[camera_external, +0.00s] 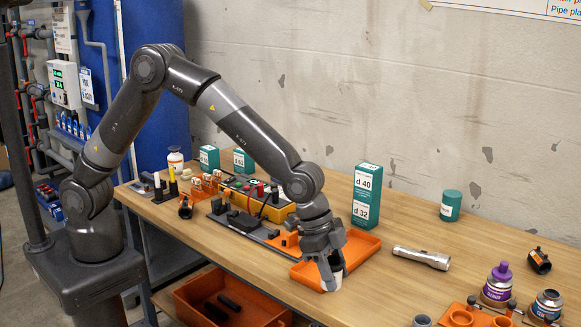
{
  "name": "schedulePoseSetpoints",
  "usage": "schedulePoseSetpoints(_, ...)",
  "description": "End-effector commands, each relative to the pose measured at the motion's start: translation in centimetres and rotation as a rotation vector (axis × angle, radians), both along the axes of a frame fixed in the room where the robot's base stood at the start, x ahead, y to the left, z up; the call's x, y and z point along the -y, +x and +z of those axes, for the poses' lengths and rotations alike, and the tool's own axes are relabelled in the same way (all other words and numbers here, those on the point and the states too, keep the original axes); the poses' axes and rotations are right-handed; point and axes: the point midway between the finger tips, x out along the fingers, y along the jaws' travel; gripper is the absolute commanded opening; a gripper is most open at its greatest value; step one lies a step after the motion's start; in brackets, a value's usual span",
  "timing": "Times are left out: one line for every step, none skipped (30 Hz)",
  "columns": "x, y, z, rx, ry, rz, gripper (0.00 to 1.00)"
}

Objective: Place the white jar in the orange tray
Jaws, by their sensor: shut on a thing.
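The orange tray (361,246) lies on the wooden workbench, near its front edge and right of the electrical gear. My gripper (328,266) points down over the tray's front part and is shut on the white jar (336,282). The fingers hide much of the jar, and only its pale lower side shows. The jar looks roughly upright. I cannot tell whether it touches the tray floor or hangs just above it.
A teal box marked d 40 and d 32 (366,196) stands behind the tray. A silver flashlight (422,257) lies to the right. A purple-capped bottle (497,284) and orange holder (472,315) are at front right. An orange bin (215,303) sits below the bench.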

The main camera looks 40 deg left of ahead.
Motion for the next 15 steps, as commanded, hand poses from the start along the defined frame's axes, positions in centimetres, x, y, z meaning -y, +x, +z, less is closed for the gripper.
schedulePoseSetpoints(-0.8, 1.1, 0.1, 0.0, 0.0, 0.021, 0.17)
schedulePoseSetpoints(-1.3, 1.7, 0.2, 0.0, 0.0, 0.032, 0.17)
schedulePoseSetpoints(-2.1, 2.6, 0.2, -0.001, 0.001, 0.051, 0.17)
schedulePoseSetpoints(-2.7, 3.3, 0.3, -0.001, 0.001, 0.063, 0.17)
schedulePoseSetpoints(-3.4, 4.0, 0.3, -0.002, 0.0, 0.077, 0.17)
schedulePoseSetpoints(-4.2, 5.0, 0.3, -0.002, 0.001, 0.096, 0.17)
schedulePoseSetpoints(-4.9, 5.6, 0.4, -0.002, 0.001, 0.109, 0.17)
schedulePoseSetpoints(-5.5, 6.2, 0.4, -0.002, 0.0, 0.122, 0.17)
schedulePoseSetpoints(-6.3, 7.0, 0.5, -0.002, 0.0, 0.138, 0.17)
schedulePoseSetpoints(-6.9, 7.5, 0.5, -0.001, 0.0, 0.149, 0.17)
schedulePoseSetpoints(-7.4, 8.0, 0.6, 0.0, -0.001, 0.158, 0.17)
schedulePoseSetpoints(-8.0, 8.6, 0.6, 0.0, -0.001, 0.171, 0.17)
schedulePoseSetpoints(-8.5, 8.9, 0.6, 0.0, 0.0, 0.181, 0.17)
schedulePoseSetpoints(-8.9, 9.2, 0.6, -0.001, 0.0, 0.188, 0.17)
schedulePoseSetpoints(-9.3, 9.6, 0.6, -0.001, -0.001, 0.196, 0.17)
